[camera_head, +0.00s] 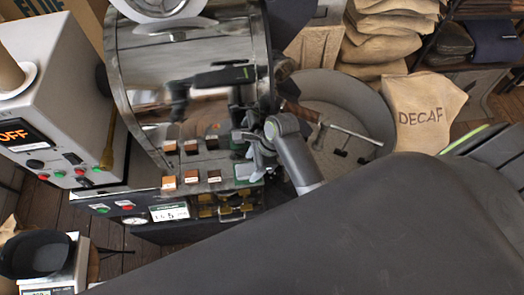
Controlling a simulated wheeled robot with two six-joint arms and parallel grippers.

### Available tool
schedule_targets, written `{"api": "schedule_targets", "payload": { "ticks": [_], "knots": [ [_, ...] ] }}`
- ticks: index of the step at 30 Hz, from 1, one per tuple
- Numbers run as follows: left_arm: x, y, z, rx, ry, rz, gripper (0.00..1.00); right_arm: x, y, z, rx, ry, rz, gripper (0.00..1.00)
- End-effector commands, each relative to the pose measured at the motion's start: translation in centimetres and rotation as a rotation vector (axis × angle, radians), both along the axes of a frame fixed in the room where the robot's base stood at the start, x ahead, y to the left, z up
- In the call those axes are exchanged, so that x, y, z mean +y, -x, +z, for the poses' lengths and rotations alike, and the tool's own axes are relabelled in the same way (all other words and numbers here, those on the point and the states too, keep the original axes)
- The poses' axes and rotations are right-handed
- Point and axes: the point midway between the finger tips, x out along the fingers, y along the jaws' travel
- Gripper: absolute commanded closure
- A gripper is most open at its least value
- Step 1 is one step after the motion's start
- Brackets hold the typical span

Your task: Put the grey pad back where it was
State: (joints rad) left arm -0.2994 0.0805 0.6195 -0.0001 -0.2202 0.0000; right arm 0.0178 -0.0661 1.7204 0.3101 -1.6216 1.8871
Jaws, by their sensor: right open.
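My right gripper (256,150) is open in the head view, over the right end of the small blocks on the roaster's front ledge. Several blocks with brown or orange tops sit there in two rows, such as one in the front row (191,178). A pale grey piece with a green edge (245,172) lies at the right end of the front row, just below the fingers. I cannot tell whether it is the grey pad. The fingers partly hide the right end of the rows. My left gripper is not in view.
The shiny roaster drum (140,75) rises behind the blocks and mirrors my arm. A round grey cooling tray (365,115) with a stirring arm is to the right. A white control box (50,85) stands left. A DECAF sack (425,112) is at right.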

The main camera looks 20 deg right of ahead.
Motion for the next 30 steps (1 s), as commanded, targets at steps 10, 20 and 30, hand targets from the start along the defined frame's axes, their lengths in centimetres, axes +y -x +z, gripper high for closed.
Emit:
{"api": "schedule_targets", "payload": {
  "ticks": [10, 20, 30],
  "knots": [
    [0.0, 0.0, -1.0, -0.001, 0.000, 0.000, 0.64, -2.5, 0.6, 6.0, -0.007, 0.003, 0.001, 0.38],
    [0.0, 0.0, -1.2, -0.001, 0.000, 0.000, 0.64, -3.7, 1.1, 9.4, -0.001, 0.000, 0.001, 0.38],
    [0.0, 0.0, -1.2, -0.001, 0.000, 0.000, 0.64, -3.8, 1.1, 9.5, 0.001, 0.000, 0.000, 0.38]
  ]
}}
